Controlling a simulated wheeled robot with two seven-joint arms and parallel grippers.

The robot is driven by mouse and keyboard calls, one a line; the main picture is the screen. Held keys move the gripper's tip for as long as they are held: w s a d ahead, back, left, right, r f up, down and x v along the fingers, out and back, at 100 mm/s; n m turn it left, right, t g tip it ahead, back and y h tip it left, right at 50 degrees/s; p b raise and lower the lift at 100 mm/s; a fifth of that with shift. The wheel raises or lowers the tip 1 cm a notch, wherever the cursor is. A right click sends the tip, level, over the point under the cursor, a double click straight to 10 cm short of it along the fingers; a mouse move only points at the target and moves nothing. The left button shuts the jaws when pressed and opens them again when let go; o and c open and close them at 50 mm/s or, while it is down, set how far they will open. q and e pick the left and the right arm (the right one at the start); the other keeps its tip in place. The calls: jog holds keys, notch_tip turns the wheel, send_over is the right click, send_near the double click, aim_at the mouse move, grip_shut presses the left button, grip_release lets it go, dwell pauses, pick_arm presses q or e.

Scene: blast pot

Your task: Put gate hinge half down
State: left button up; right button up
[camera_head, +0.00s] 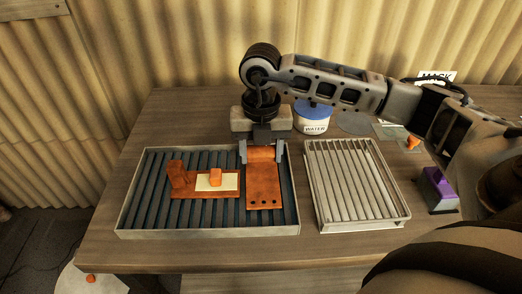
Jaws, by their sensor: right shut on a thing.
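The gate hinge half (264,187) is an orange-brown rusty plate with a rolled upper end and a row of small holes along its lower edge. My right gripper (263,153) points down with its two fingers on either side of the rolled end, shut on it. The plate is over the right part of the dark slatted tray (121,226); I cannot tell whether it touches the slats. My left gripper is not in view.
In the slatted tray, another rusty piece (177,176) lies with a cream block and an orange bit on it. An empty pale slatted rack (361,224) stands to the right. A WATER pot (314,128) and a purple-topped block (437,187) are farther right.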

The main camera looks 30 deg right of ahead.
jog(key=shift+f, duration=0.35)
jog(key=shift+f, duration=0.1)
jog(key=o, duration=1.4)
jog(key=shift+f, duration=0.1)
notch_tip(320, 180, up, 12)
jog(key=shift+r+b, duration=0.2)
jog(key=shift+b, duration=0.3)
